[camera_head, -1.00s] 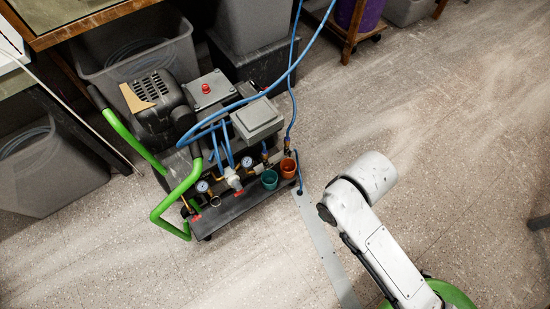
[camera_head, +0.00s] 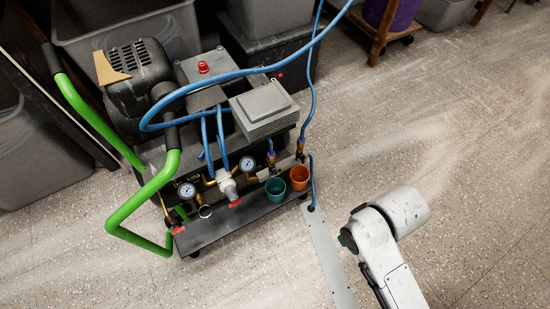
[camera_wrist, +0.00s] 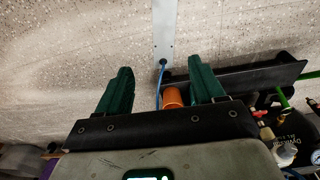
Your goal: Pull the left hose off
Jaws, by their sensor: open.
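The compressor (camera_head: 215,235) stands on the floor with green handles and a black front shelf. At its right front are two brass fittings with blue ends. The left hose (camera_head: 271,145) shows only as a short blue end at its fitting, behind the teal cup; the grey box hides what is above. The right hose (camera_head: 311,90) rises from the other fitting (camera_head: 300,150). My gripper (camera_wrist: 164,70) is open and empty in the wrist view, its dark green fingers wide apart. It is outside the head view, where only my arm shows. The hose ends cannot be made out in the wrist view.
A teal cup (camera_head: 275,188) and an orange cup (camera_head: 299,178) sit on the shelf; the orange cup also shows between my fingers in the wrist view (camera_wrist: 172,97). A blue line enters a metal floor strip (camera_head: 326,255). Grey bins (camera_head: 135,40) stand behind. Floor at right is clear.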

